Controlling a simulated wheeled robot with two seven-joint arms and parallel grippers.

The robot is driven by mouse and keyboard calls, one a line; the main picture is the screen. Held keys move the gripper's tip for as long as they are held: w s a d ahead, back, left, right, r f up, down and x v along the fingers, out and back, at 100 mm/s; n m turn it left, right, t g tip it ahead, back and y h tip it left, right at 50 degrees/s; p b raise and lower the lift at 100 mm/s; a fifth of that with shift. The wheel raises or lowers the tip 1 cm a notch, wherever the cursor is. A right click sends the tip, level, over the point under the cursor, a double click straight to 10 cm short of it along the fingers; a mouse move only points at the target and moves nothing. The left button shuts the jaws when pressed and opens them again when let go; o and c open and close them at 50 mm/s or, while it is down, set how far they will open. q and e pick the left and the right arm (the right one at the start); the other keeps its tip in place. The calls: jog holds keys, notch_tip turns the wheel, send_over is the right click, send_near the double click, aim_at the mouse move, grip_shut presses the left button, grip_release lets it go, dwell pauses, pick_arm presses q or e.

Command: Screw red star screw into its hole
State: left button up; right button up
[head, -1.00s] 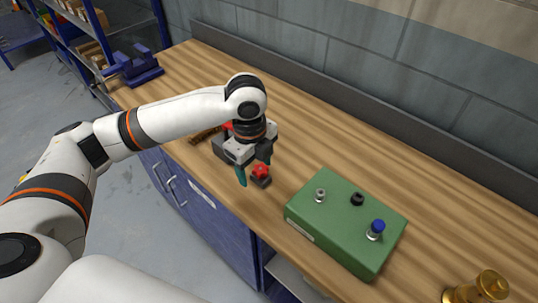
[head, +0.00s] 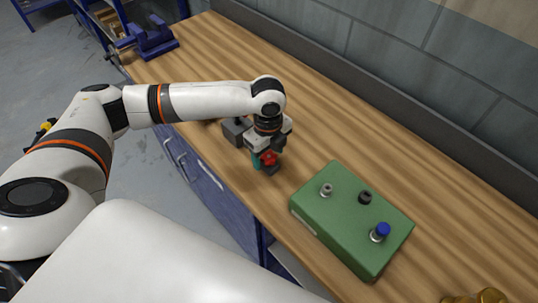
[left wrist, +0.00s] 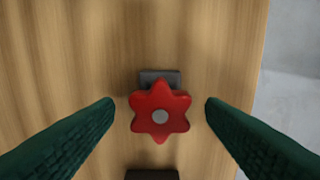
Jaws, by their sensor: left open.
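The red star screw (head: 269,158) stands in a small dark holder (head: 268,169) on the wooden bench. In the left wrist view the red star head (left wrist: 160,111) with its grey centre lies between the two green fingers. My left gripper (head: 264,164) is open around the screw, with a gap on both sides of the head. The green block (head: 345,235) sits to the right on the bench. On its top are a grey collar (head: 326,190), a black collar (head: 365,197) and a blue-capped screw (head: 381,232). My right gripper is not in view.
A blue vise (head: 150,38) stands at the far left end of the bench. Brass parts (head: 480,297) lie at the lower right. The wall runs along the back; the bench between is clear.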

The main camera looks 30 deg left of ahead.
aim_at(269, 155)
pick_arm(q)
notch_tip(269, 155, down, 2)
jog(key=shift+s+f, duration=0.1)
jog(key=shift+f, duration=0.35)
jog(key=shift+c, duration=0.8)
jog(key=c, duration=0.9)
jog(key=shift+r, duration=0.15)
notch_tip(269, 155, up, 10)
jog(key=shift+f+b, duration=0.1)
jog(key=shift+b, duration=0.5)
